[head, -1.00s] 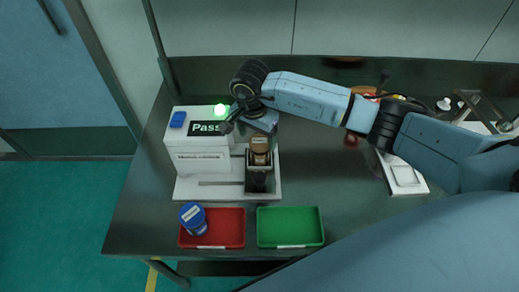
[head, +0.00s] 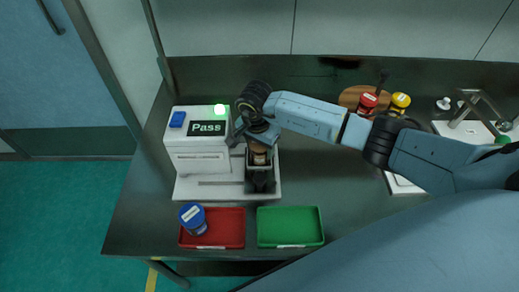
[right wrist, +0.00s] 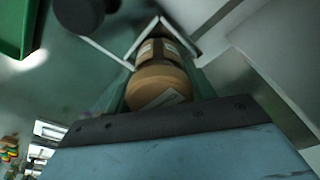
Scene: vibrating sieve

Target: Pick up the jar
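The brown-lidded jar (head: 258,158) stands in the dark holder at the front of the white machine. My right gripper (head: 256,144) is over it from above and partly hides it. In the right wrist view the jar (right wrist: 157,86) lies between the two fingers of the right gripper (right wrist: 162,85), one on each side of its lid. The fingers look open around it; whether they touch it is hard to tell. My left gripper is not in view.
The white machine (head: 199,160) has a screen reading "Pass" and a lit green lamp. A blue-lidded jar (head: 193,217) sits in the red tray (head: 226,230). The green tray (head: 290,226) is empty.

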